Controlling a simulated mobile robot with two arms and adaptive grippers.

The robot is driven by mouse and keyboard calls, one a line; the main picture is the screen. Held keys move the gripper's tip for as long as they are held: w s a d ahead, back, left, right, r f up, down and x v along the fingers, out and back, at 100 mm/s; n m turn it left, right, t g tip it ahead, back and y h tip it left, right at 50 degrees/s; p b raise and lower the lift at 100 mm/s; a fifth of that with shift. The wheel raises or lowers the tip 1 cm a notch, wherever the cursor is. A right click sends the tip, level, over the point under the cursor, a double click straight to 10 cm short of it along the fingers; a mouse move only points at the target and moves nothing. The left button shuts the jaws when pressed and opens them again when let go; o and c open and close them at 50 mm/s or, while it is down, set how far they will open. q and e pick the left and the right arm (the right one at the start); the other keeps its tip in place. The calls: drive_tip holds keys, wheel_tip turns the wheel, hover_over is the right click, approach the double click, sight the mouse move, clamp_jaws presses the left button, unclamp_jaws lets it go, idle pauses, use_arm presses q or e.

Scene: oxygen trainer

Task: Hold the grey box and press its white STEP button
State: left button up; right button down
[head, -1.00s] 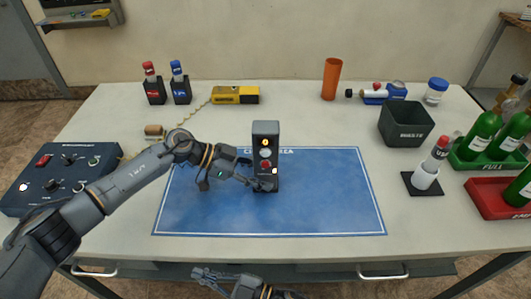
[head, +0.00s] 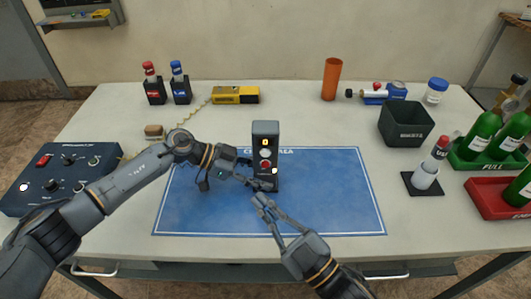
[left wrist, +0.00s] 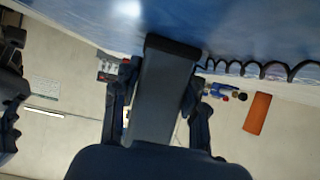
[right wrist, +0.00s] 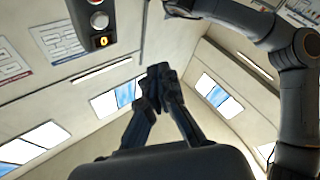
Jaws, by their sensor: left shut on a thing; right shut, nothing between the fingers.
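The grey box (head: 259,133) is upright over the blue mat, with a lit orange display at its top, a white button (head: 265,153) below that and a red button under it. I cannot tell whether its base touches the mat. My left gripper (head: 264,184) is shut on its lower part; in the left wrist view the box (left wrist: 165,90) sits between the fingers. My right gripper (head: 261,200) is shut and empty, in front of and below the box. In the right wrist view the white button (right wrist: 99,20) is beyond the closed fingertips (right wrist: 160,76), apart from them.
The blue mat (head: 330,200) is clear to the right. A control panel (head: 60,175) is at the left, a yellow device (head: 235,95) behind.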

sight(265, 153)
drive_tip(key=shift+w+d+f, duration=0.1)
drive_tip(key=shift+w+d, duration=0.05)
drive_tip(key=shift+d, duration=0.2)
drive_tip(key=shift+w, duration=4.4)
drive_tip(key=shift+w+d, duration=0.1)
drive_tip(key=shift+w, duration=0.05)
drive_tip(key=shift+w, duration=0.3)
drive_tip(key=shift+w, duration=0.4)
drive_tip(key=shift+s, duration=0.85)
